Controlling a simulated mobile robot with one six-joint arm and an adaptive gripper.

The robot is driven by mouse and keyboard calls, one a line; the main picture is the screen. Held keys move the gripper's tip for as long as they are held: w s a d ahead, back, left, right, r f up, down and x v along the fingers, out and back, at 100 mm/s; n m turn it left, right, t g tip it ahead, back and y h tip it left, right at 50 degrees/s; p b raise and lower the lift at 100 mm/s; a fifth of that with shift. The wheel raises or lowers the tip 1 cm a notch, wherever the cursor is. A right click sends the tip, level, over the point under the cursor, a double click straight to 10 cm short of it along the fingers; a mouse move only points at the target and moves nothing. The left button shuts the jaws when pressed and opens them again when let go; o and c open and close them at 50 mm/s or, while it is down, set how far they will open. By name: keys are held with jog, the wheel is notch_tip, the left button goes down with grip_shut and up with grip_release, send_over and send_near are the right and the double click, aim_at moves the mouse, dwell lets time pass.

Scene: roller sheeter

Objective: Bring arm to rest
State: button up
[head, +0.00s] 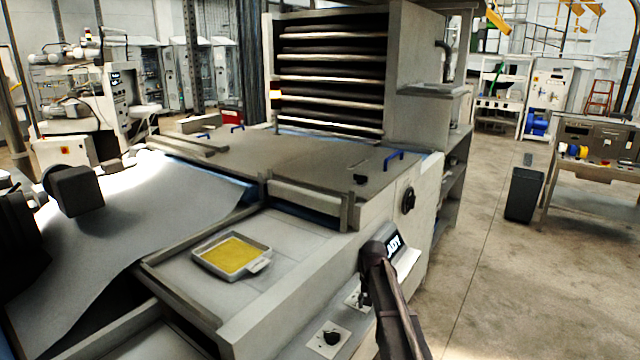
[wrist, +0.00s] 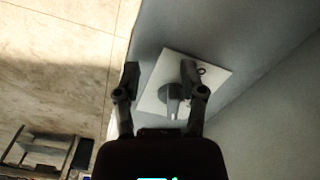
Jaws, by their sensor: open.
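My arm reaches up from the bottom of the head view, and my gripper (head: 365,300) hangs by the front side panel of the roller sheeter (head: 290,290). In the wrist view my gripper (wrist: 160,75) is open, its two fingers apart with nothing held between them. A white square plate with a grey knob (wrist: 172,100) shows beyond the fingers on the machine's side. The gap between fingers and knob is hard to judge. Part of the plate is hidden behind the right finger.
A tray with yellow contents (head: 235,255) sits on the machine's top. A black rotary knob (head: 331,338) and a tilted display (head: 396,247) are close to my arm. A dark bin (head: 523,195) and a workbench (head: 595,150) stand at right. The floor between is clear.

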jog(key=s+n, duration=0.2)
jog(key=s, duration=2.2)
jog(key=shift+d, duration=0.2)
